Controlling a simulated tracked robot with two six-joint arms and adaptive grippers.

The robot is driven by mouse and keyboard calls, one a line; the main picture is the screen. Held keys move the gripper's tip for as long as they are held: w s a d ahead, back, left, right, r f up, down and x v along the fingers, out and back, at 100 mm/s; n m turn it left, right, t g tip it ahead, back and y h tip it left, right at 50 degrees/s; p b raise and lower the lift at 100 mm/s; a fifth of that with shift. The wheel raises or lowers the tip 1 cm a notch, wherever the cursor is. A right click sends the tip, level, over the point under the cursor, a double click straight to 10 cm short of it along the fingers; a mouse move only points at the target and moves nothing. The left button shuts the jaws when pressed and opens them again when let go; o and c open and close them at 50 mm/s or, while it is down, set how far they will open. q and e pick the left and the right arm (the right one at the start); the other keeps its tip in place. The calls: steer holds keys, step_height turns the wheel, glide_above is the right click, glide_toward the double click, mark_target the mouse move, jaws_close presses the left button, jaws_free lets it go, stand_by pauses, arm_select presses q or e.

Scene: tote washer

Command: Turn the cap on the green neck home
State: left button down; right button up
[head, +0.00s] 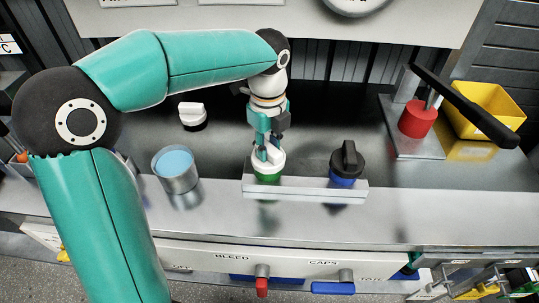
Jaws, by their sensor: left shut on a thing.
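The green neck (268,177) stands at the left end of a pale rail (305,187) on the steel counter. A white cap (277,160) sits on top of the green neck. My left gripper (266,150) points down from above and is shut on the white cap. The fingers hide part of the cap, and I cannot tell how far down on the neck it sits. My right gripper does not show.
A black cap (347,160) sits on a blue neck at the rail's right end. Another white cap (192,114) lies at the back left, behind a cup of blue liquid (176,170). A black lever (465,107), red cylinder (418,118) and yellow bin (490,108) stand right.

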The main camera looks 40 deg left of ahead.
arm_select(q)
steer(key=shift+r+m+p, duration=0.15)
steer(key=shift+m+p, duration=0.55)
steer(key=shift+m, duration=0.5)
steer(key=m+p, duration=0.2)
steer(key=m, duration=0.4)
steer(key=c, duration=1.3)
jaws_free()
steer(key=o, duration=1)
steer(key=shift+r+p, duration=3.4)
steer(key=shift+p, duration=0.05)
